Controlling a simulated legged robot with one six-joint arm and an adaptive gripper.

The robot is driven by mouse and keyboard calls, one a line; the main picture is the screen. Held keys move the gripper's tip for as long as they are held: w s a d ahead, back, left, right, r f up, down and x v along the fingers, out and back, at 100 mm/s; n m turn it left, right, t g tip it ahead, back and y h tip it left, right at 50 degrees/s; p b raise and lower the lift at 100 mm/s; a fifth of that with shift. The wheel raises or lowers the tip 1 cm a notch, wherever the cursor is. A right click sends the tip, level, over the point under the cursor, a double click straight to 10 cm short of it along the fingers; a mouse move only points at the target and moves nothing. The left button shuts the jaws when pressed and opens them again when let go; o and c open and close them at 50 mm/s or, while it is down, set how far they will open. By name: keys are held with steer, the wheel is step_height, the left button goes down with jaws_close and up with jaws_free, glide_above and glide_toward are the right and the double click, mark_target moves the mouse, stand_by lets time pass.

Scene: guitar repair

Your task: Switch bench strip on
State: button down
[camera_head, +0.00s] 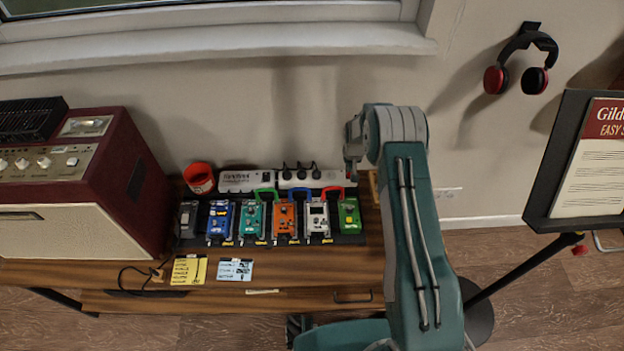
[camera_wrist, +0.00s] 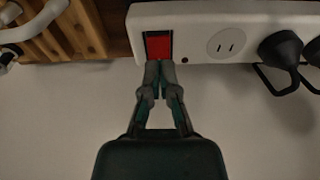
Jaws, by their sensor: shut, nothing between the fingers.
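The bench strip is a long white power strip (camera_head: 235,181) lying along the back of the bench, against the wall. In the wrist view the strip (camera_wrist: 203,17) crosses the top, with a red rocker switch (camera_wrist: 158,46) in a dark frame near its left end. My gripper (camera_wrist: 160,66) is shut and empty. Its fingertips are at the lower edge of the switch and overlap it in the picture; I cannot tell whether they touch it. In the head view my gripper (camera_head: 352,172) is at the strip's right end and hides the switch.
Dark plugs (camera_wrist: 281,49) sit in the strip beside a free socket (camera_wrist: 227,45). Several pedals (camera_head: 284,218) stand on a board in front of the strip. A red cup (camera_head: 199,178) and a maroon amplifier (camera_head: 100,180) are to the left. A music stand (camera_head: 560,160) is at right.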

steer(key=shift+f, duration=0.25)
steer(key=shift+r, duration=3.5)
steer(key=shift+r, duration=0.15)
steer(key=s+r+t, duration=0.1)
steer(key=s+r, duration=0.4)
steer(key=r, duration=0.5)
steer(key=s+r, duration=0.4)
steer(key=r, duration=0.6)
steer(key=s+r+t, duration=0.1)
steer(key=s+r, duration=0.4)
steer(key=r, duration=0.5)
steer(key=s+r+t, duration=0.1)
steer(key=s+r, duration=0.2)
steer(key=s, duration=1)
steer(key=s+r, duration=0.4)
steer(key=s, duration=1)
steer(key=shift+t, duration=0.4)
